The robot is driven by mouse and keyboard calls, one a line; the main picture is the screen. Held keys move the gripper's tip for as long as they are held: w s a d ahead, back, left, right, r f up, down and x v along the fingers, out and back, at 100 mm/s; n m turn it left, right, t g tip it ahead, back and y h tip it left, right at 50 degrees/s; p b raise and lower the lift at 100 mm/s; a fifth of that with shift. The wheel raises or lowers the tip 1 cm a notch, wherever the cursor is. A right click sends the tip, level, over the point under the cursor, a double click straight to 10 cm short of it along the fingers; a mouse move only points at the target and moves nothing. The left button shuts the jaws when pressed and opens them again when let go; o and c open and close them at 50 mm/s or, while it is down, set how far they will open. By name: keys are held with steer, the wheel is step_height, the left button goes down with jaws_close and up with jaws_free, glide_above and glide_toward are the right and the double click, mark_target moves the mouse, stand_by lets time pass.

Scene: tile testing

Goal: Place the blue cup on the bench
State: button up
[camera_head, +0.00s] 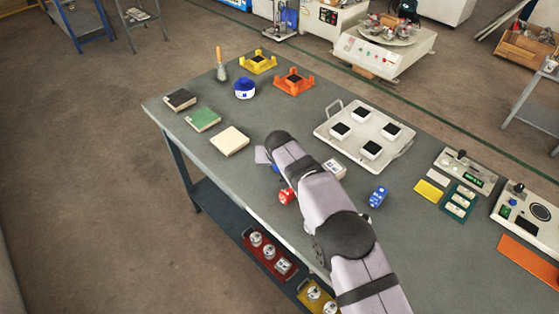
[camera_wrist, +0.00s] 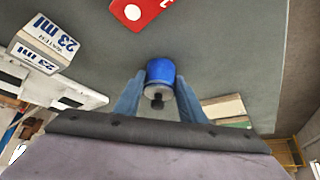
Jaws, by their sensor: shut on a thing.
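A blue cup (camera_wrist: 160,70) shows in the wrist view, with a grey part and a dark knob on the side nearer the camera. My gripper (camera_wrist: 160,84) is shut on it, one finger on each side. In the head view my arm hides most of the gripper and cup; a small blue patch (camera_head: 275,168) shows at the arm's edge. The grey bench (camera_head: 300,120) lies beneath the arm and fills the wrist view's background. I cannot tell whether the cup touches the bench or hangs just above it.
A red item (camera_head: 286,196) and a white box (camera_head: 334,169) stand close to my arm. A blue block (camera_head: 377,196) is to its right. A white tray (camera_head: 322,132) with dark-topped blocks lies behind. A cream tile (camera_head: 229,141) lies left, near the bench's front edge. Bare bench shows between them.

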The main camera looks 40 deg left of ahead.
steer(key=shift+f, duration=0.15)
steer(key=o, duration=1.2)
steer(key=shift+o, duration=0.2)
steer(key=shift+p, duration=0.4)
steer(key=b+v, duration=0.2)
steer(key=v, duration=0.1)
steer(key=shift+b+v, duration=1)
steer(key=shift+v, duration=1.2)
steer(key=shift+a, duration=0.1)
